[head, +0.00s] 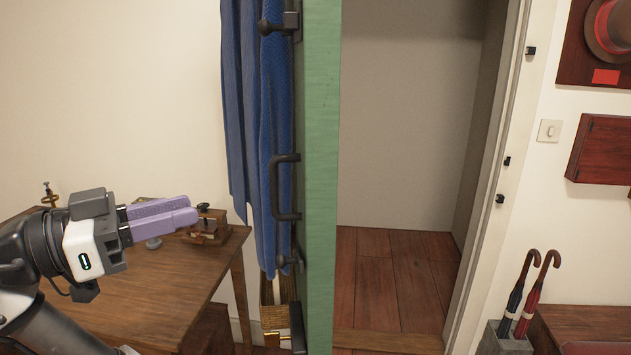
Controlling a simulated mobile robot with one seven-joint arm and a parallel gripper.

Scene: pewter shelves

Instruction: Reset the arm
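My gripper (192,207) is at the left of the head view, above a wooden table. Its two pale purple fingers point to the right and lie close together, with no clear gap and nothing between them. My arm comes in from the lower left corner. The gripper's tips are apart from the blue cloth and the green door to the right. They overlap the view of a small wooden object (211,228) on the table; how far above it they are is hard to tell.
A green door (322,180) stands open, edge-on, with a black handle (277,187) and blue cloth (276,120) hanging on its left side. The wooden table (150,300) is below my arm. The doorway's wooden floor (390,275) is clear. Umbrellas (527,295) stand at right.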

